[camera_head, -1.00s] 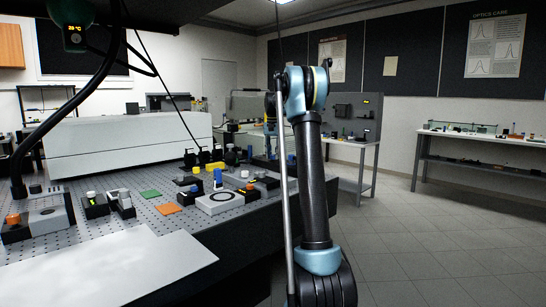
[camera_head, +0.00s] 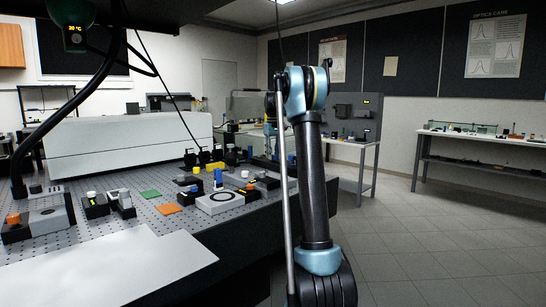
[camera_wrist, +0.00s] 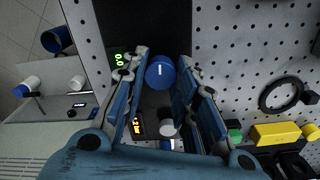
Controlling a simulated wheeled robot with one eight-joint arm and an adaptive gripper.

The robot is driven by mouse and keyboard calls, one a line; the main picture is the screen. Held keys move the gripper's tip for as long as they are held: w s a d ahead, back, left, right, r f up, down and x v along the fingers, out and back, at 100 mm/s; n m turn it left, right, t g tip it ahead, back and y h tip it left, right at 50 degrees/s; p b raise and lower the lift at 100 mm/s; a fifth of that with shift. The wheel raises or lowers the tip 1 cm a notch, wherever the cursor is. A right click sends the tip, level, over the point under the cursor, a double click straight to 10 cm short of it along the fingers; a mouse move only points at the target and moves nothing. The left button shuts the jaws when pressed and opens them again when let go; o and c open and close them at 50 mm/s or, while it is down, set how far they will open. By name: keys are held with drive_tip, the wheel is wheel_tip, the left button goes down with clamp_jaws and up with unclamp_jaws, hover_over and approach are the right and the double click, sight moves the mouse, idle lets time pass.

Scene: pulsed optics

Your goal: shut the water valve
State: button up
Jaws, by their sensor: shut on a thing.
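A round blue knob (camera_wrist: 160,74) with a short white mark shows in the wrist view. The mark runs up and down in the picture. My gripper (camera_wrist: 163,60) has its two blue fingers on either side of the knob and is shut on it. A green display (camera_wrist: 119,59) reading about 0.0 is just left of the fingertips. A yellow display (camera_wrist: 138,126), which seems to read 2 bar, shows between the fingers. In the head view my gripper is mostly hidden behind my arm, and I cannot make out this knob.
A white-capped part (camera_wrist: 167,128) stands between the fingers, nearer the palm. Another blue cylinder (camera_wrist: 57,40) is at upper left. A yellow block (camera_wrist: 276,134) and black ring (camera_wrist: 280,95) lie right on the perforated board. In the head view, optics crowd the table (camera_head: 140,212); open floor (camera_head: 430,240) is right.

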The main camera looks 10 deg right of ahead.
drive_tip(key=shift+n, duration=0.5)
drive_tip(key=o, duration=1)
drive_tip(key=shift+o, duration=0.2)
wheel_tip(320, 180, up, 12)
drive_tip(key=shift+f, duration=0.1)
